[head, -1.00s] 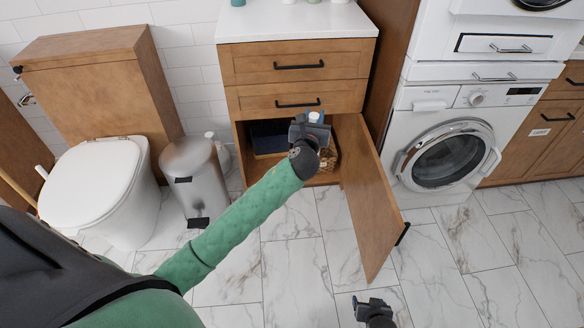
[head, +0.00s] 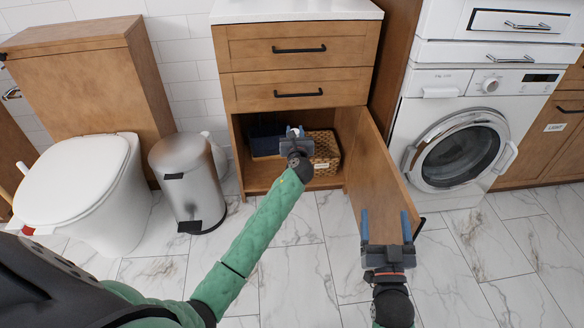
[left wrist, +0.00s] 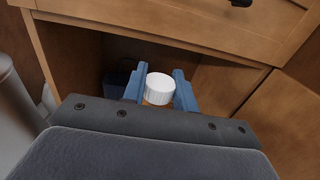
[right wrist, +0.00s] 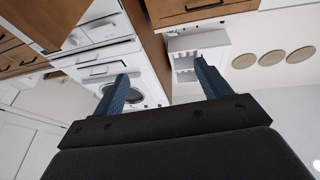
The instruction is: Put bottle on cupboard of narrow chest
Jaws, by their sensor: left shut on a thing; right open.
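My left gripper (head: 296,134) is at the open cupboard of the narrow chest (head: 240,186). It is shut on a bottle, whose round white cap (left wrist: 159,88) shows between the blue fingers in the left wrist view, with a strip of orange-brown below it. The rest of the bottle is hidden by the gripper. The cupboard door (head: 375,170) stands open to the right. My right gripper (head: 387,232) is open and empty, in front of the door's lower part in the head view.
Inside the cupboard, a woven basket (head: 326,150) stands at the right and a dark blue box (head: 262,139) at the left. A steel bin (head: 188,180) and a toilet (head: 80,185) are to the left. A washing machine (head: 456,150) is to the right.

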